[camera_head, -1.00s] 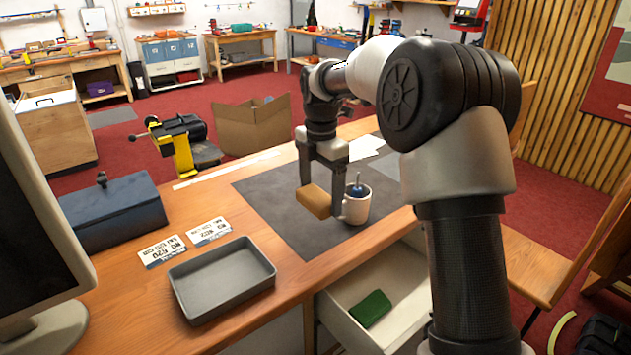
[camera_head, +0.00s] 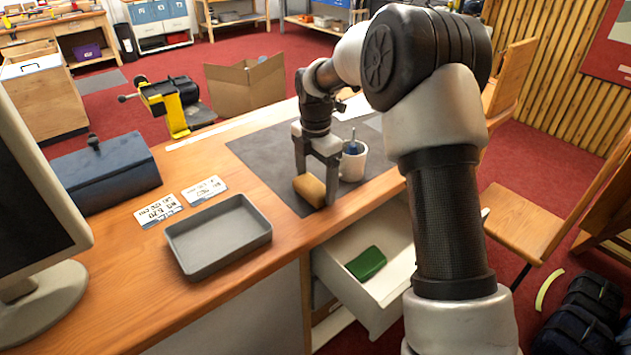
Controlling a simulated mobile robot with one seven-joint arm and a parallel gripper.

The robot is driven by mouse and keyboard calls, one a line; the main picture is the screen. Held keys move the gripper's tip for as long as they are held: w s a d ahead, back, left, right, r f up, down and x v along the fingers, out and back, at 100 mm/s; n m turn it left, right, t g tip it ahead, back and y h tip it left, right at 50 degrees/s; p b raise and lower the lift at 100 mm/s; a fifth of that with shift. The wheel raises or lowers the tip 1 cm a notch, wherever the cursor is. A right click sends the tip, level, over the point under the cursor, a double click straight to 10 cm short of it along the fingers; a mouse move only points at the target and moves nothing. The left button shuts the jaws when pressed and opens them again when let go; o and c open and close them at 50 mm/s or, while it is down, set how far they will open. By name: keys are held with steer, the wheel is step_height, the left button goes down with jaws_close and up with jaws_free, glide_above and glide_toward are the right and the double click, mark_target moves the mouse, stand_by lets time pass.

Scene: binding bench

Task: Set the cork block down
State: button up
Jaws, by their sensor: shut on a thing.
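The cork block (camera_head: 309,188) is a tan-brown block between the fingers of my gripper (camera_head: 315,190). My gripper points down and is shut on the block, low over the front part of the dark grey mat (camera_head: 262,160) on the bench. The block seems to be at or just above the mat; I cannot tell whether it touches. The far side of the block is partly hidden by the fingers.
A white mug (camera_head: 354,162) with a blue-handled tool stands just right of my gripper. An open drawer (camera_head: 385,275) with a green item (camera_head: 366,263) juts out below. A grey tray (camera_head: 219,236), number cards (camera_head: 160,210) and a blue box (camera_head: 105,175) stand left.

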steer(key=shift+f, duration=0.15)
steer(key=o, duration=1)
steer(key=shift+o, duration=0.2)
